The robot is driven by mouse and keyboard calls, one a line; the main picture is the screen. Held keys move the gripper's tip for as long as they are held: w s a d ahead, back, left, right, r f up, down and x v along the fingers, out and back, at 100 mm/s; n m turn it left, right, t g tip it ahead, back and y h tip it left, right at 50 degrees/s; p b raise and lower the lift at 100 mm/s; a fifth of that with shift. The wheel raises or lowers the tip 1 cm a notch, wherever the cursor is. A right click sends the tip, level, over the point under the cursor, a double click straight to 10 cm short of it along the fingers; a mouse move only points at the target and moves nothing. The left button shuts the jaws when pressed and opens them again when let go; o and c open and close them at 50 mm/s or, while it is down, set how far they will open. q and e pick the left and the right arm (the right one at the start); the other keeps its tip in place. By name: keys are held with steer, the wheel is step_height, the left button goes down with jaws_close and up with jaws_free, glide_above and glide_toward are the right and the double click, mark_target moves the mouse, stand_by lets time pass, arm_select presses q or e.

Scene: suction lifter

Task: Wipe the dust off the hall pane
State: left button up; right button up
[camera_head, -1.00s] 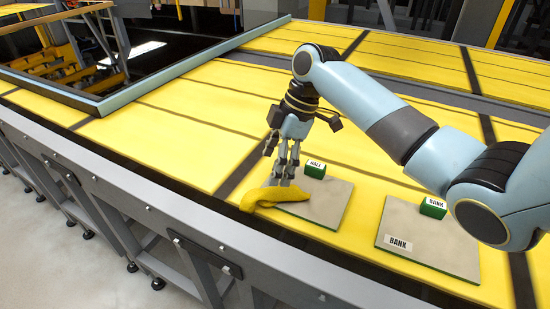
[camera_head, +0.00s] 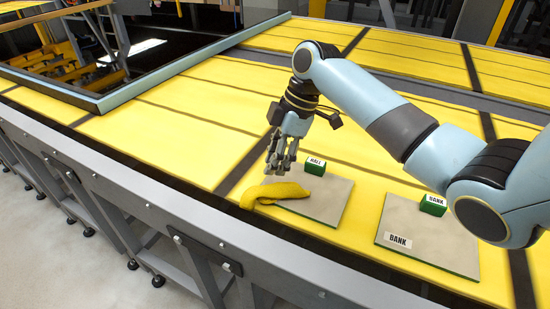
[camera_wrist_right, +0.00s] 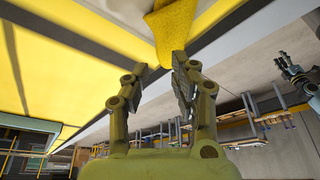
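The hall pane (camera_head: 326,208) is a flat grey plate on the yellow deck, with a green block labelled HALL (camera_head: 314,167) at its back corner. A yellow cloth (camera_head: 275,193) lies crumpled over the pane's left side and partly on the deck; it shows in the right wrist view (camera_wrist_right: 172,30) beyond the fingertips. My right gripper (camera_head: 278,172) is just above the cloth, open and empty, its fingers apart in the wrist view (camera_wrist_right: 162,68). What seems to be my left gripper (camera_wrist_right: 283,62) is small at that view's right edge, its opening unclear. I cannot make out dust.
A second grey pane (camera_head: 430,238) labelled BANK, with a green BANK block (camera_head: 433,206), lies to the right. A blue-grey frame (camera_head: 105,104) borders an opening at the back left. A grey rail (camera_head: 150,205) runs along the front edge. The left deck is clear.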

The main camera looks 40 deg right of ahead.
jaws_close()
stand_by(0.3)
steer(key=shift+f, duration=0.15)
